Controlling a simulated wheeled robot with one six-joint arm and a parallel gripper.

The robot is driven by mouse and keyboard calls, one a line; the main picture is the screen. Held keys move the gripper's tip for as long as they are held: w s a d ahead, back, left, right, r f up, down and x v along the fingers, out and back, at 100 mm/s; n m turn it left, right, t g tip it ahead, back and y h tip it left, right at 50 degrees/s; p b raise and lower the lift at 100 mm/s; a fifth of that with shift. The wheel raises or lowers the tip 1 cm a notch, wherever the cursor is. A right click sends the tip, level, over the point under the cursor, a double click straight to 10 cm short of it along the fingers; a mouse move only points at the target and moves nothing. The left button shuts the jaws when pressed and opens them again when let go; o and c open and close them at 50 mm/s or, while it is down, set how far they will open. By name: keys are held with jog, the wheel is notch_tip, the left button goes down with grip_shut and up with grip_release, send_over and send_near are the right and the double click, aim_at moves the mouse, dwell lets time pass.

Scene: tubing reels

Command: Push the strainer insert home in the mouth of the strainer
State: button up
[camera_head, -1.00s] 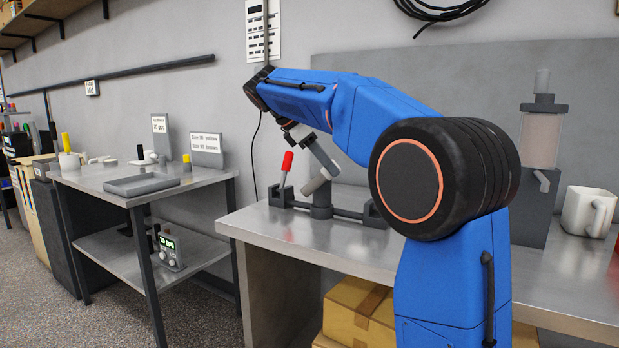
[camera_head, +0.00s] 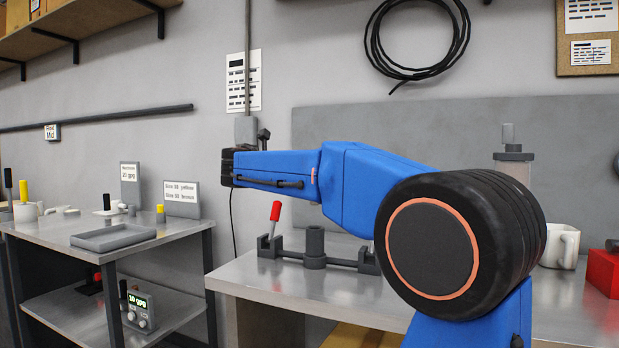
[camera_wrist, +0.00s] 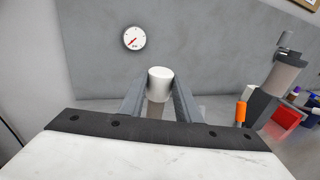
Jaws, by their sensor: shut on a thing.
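The strainer (camera_head: 314,246) is a dark grey upright cylinder on the right-hand bench, between two grey clamps. Its mouth is at the top; I cannot see inside it at this angle. In the wrist view my gripper (camera_wrist: 159,98) is shut on a pale, smooth cylinder (camera_wrist: 160,80), which I take to be the strainer insert. The jaws lie along its left and right sides and its round end faces out. In the head view the insert cannot be made out, and my wrist is above and left of the strainer, apart from it.
A red-handled lever (camera_head: 275,212) rises at the left clamp. A white mug (camera_head: 560,246) and a red box (camera_head: 604,271) stand farther right. The left bench holds a grey tray (camera_head: 113,237). A gauge (camera_wrist: 134,38) hangs on the wall. The bench front by the strainer is clear.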

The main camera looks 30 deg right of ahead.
jog(key=shift+f, duration=0.1)
jog(key=shift+f, duration=2.8)
notch_tip(320, 180, down, 9)
dwell(3.9)
jog(key=o, duration=1.3)
